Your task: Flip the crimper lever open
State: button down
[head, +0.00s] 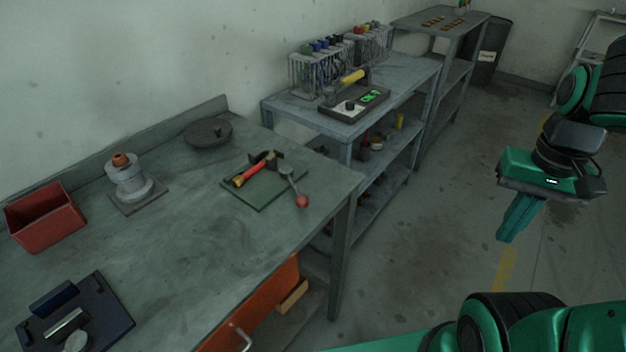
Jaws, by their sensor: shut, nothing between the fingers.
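The crimper (266,158) is a small dark device on a flat green base plate (262,203) on the near workbench. Its lever (294,186) is a thin grey arm ending in a red ball knob (302,201). The lever slants from the device toward the front right, with the knob at the plate's right edge. A red piece with a yellow end (250,174) lies across the plate at the device. My gripper (506,238) is shut and empty, pointing down over the floor at the right, well apart from the lever.
The workbench (180,235) also holds a red bin (45,217), a grey fixture with a copper-coloured top (128,178), a dark disc (208,133) and a dark blue fixture (75,318). An orange drawer (262,305) sits beneath. A shelf bench (405,75) stands behind. Floor is clear at right.

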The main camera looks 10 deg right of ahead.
aim_at(286, 171)
jog(key=u, duration=1.2)
jog(key=k, duration=0.75)
jog(key=z, duration=0.95)
jog(key=i, duration=1)
jog(key=u, duration=0.05)
